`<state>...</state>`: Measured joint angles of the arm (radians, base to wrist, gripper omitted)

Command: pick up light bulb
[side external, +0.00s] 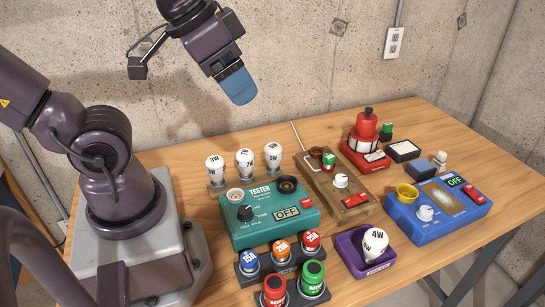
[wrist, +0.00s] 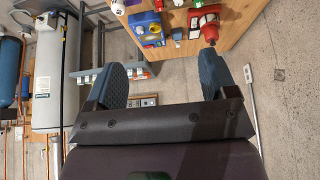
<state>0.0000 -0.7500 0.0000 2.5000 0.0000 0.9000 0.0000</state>
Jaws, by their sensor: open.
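Three white light bulbs stand upright in a row at the back left of the table: a left bulb (side external: 215,166), a middle bulb (side external: 244,160) and a right bulb (side external: 273,155), each with dark lettering. Another white bulb marked 4W (side external: 375,243) lies in a small purple tray (side external: 352,257) at the front. My gripper (side external: 240,88) is high above the table, behind and above the row of bulbs, touching nothing. In the wrist view its two blue fingers (wrist: 163,80) are wide apart with nothing between them.
A green tester box (side external: 265,228) stands just in front of the bulb row. Coloured fuses and batteries (side external: 283,250) stand in front. A concrete wall is behind.

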